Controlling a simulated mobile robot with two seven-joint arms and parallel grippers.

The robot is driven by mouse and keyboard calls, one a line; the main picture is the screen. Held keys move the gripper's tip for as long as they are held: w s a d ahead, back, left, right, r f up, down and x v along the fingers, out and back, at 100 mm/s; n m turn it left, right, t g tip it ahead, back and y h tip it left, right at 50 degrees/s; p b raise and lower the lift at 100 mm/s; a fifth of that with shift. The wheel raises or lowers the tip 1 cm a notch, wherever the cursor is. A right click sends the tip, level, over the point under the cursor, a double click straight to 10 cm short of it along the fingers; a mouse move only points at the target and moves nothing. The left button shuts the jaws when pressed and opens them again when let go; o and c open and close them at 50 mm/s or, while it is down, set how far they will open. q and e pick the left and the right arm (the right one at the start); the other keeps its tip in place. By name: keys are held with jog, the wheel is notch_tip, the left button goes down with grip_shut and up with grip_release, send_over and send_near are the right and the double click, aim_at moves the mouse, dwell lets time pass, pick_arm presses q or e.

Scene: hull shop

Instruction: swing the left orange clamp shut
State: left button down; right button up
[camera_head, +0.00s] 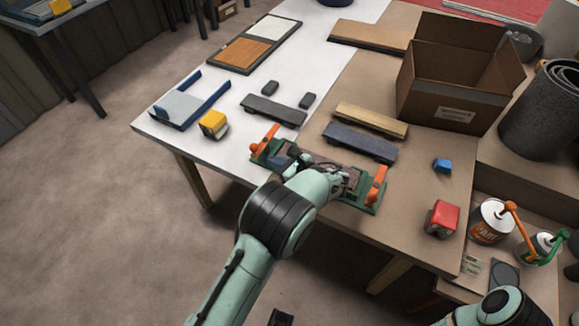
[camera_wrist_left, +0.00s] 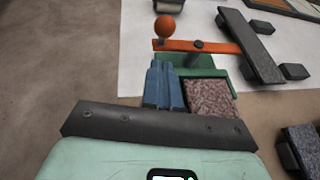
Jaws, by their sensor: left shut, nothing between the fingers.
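The left orange clamp (camera_head: 263,143) is a flat orange lever with a ball knob on the left end of a green fixture (camera_head: 366,206). In the left wrist view the lever (camera_wrist_left: 222,47) lies crosswise over the green base, its knob (camera_wrist_left: 165,27) to the left of a dark pivot. A speckled block (camera_wrist_left: 210,97) sits in the fixture. The right orange clamp (camera_head: 376,186) stands at the fixture's other end. My left gripper (camera_head: 278,162) is shut and empty, its blue fingers (camera_wrist_left: 163,68) just short of the lever's knob end; contact is unclear. My right gripper is out of view.
Grey bars (camera_head: 273,110) and a wooden strip (camera_head: 371,120) lie behind the fixture. A yellow block (camera_head: 214,124) is to the left. An open cardboard box (camera_head: 455,95), a red block (camera_head: 442,218) and a paint can (camera_head: 490,222) are to the right.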

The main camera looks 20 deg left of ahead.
pick_arm(q)
jog(key=shift+w+a+r, duration=0.15)
jog(key=shift+w+a, duration=0.05)
jog(key=shift+a, duration=0.45)
jog(key=shift+w+a+r, duration=0.1)
jog(key=shift+w+a, duration=0.05)
jog(key=shift+a, duration=0.45)
jog(key=shift+w+a+r, duration=0.15)
jog(key=shift+w+a, duration=0.05)
jog(key=shift+a, duration=0.45)
